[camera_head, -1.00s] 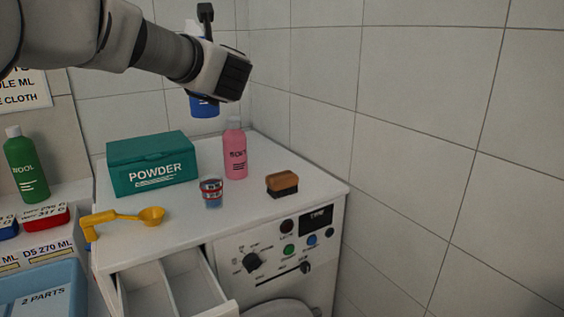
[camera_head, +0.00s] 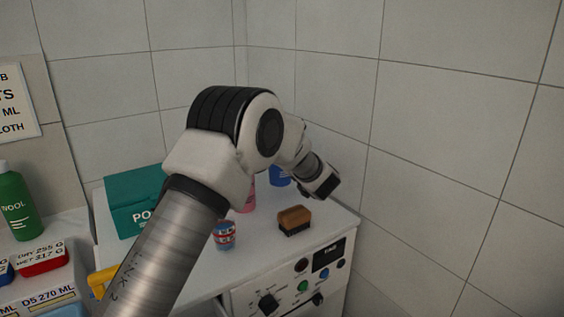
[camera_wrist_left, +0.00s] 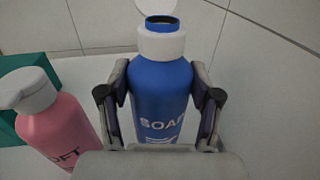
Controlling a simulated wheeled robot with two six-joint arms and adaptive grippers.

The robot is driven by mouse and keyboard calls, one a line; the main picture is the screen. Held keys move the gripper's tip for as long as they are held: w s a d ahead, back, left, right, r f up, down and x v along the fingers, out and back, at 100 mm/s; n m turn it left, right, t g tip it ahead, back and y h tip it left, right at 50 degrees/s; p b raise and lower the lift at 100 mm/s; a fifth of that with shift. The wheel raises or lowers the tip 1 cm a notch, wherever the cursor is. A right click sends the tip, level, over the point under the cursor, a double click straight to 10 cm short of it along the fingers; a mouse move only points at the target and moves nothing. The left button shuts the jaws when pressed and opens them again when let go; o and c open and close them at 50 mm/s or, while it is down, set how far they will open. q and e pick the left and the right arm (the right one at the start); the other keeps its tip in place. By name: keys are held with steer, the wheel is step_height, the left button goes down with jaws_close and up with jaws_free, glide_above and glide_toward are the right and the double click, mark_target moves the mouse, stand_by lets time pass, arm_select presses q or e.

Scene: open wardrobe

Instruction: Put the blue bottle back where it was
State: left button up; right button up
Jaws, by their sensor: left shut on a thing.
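The blue bottle (camera_head: 280,177), labelled SOAP, has a white cap whose lid is flipped open in the left wrist view (camera_wrist_left: 160,88). My left gripper (camera_wrist_left: 160,103) is shut around its upper body, one finger on each side. The bottle looks upright, at the back right of the white machine top (camera_head: 262,252), beside the pink bottle (camera_head: 248,196). The pink bottle also shows on the left of the left wrist view (camera_wrist_left: 57,125). The bottle's base is hidden, so I cannot tell whether it touches the top. My right gripper is not in view.
A brown brush (camera_head: 294,219) and a small striped cup (camera_head: 225,236) stand on the machine top. The green powder box (camera_head: 130,200) is at its back left. Tiled walls close off the back and right. My arm hides part of the top.

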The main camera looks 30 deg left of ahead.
arm_select(q)
step_height(320, 180, down, 4)
steer(key=shift+r+p, duration=0.15)
steer(key=shift+p, duration=0.55)
steer(key=shift+f+b, duration=0.3)
steer(key=shift+b, duration=0.2)
steer(key=o, duration=1.4)
steer(key=shift+r, duration=0.15)
